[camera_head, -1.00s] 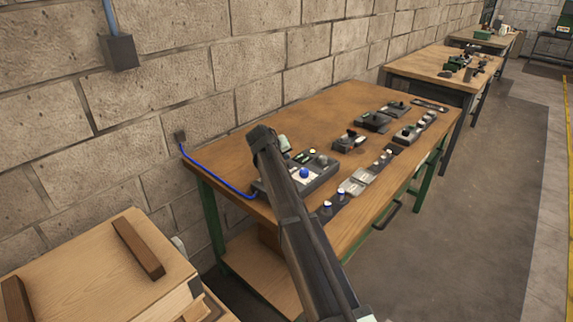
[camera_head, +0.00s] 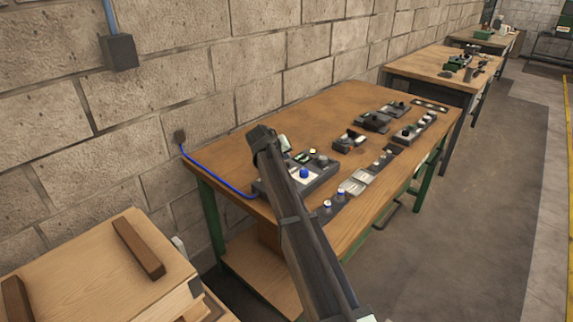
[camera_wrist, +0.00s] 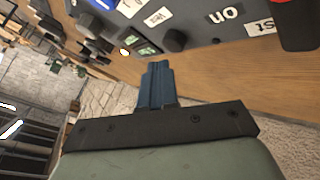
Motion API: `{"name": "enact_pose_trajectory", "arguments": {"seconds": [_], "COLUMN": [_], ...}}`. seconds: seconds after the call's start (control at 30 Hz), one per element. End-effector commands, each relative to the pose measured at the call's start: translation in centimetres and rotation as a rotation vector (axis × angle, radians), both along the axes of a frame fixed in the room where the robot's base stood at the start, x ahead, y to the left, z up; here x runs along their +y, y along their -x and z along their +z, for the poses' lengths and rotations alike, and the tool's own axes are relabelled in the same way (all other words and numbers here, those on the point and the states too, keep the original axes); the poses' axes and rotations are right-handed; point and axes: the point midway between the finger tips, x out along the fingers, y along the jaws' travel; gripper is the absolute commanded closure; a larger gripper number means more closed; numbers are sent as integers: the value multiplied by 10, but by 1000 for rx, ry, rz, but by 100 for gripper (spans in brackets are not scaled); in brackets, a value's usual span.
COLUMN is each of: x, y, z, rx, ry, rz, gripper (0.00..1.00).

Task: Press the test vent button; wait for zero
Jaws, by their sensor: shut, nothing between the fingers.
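The control box (camera_head: 325,177) sits at the near left end of the long bench, partly hidden by my arm. It carries a blue button (camera_head: 304,173) and a lit yellow-green lamp (camera_head: 312,151). I cannot tell which control is the test vent button. My gripper (camera_wrist: 157,68) is shut and empty, apart from the red part; its fingertips appear just short of the panel's edge.
The long bench (camera_head: 325,112) holds several other devices to the right of the box. A blue cable (camera_head: 215,183) runs from the wall to the box. A wooden crate-like surface (camera_head: 85,262) stands at the lower left. Open floor lies to the right.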

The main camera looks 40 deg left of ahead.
Motion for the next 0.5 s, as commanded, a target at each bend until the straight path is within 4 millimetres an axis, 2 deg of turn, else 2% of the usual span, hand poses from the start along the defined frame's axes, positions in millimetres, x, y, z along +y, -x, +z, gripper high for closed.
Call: {"name": "enact_pose_trajectory", "arguments": {"seconds": [0.5], "x": [0], "y": [0], "z": [-6], "rx": [1], "ry": [1], "rz": [-1], "gripper": [100]}}
